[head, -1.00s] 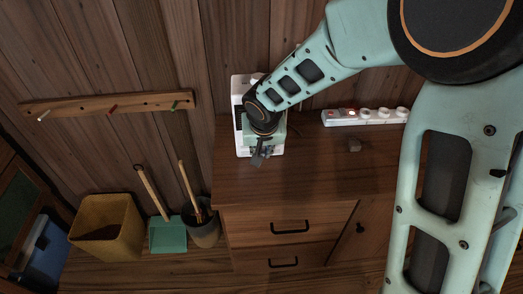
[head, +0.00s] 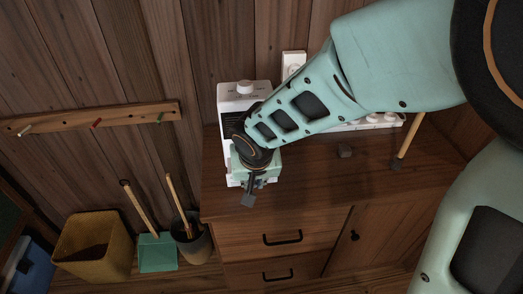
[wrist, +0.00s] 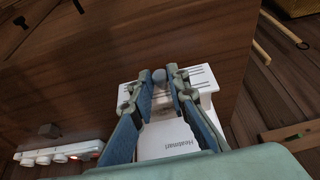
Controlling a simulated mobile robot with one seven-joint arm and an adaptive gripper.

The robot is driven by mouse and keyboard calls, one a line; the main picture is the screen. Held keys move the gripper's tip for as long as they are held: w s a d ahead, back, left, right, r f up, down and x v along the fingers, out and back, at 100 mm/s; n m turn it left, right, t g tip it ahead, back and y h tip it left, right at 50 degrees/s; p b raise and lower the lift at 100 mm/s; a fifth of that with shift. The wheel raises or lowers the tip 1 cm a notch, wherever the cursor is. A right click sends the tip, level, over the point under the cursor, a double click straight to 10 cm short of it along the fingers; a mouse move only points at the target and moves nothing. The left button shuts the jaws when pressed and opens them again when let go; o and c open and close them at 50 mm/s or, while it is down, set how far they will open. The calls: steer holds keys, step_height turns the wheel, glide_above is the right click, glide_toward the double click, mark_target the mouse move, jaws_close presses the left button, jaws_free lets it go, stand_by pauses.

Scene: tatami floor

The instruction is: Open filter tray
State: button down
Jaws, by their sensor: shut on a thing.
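A white appliance (head: 232,103) with a dial on top stands on the wooden cabinet against the wall. The wrist view shows its white slotted part (wrist: 200,77) and the word "Heatmart" on a white face between my fingers. My gripper (head: 250,190) points down at the appliance's front, and my arm covers much of it. My gripper is shut on this knob. I cannot make out the filter tray's outline or whether it is out.
A white power strip (head: 375,121) lies behind and right of the appliance. Drawers (head: 280,239) are below. A yellow bin (head: 92,250) and dustpan (head: 157,252) stand left. The front cabinet top is clear.

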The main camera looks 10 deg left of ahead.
steer(key=c, duration=1.9)
jaws_free()
steer(key=shift+w, duration=0.1)
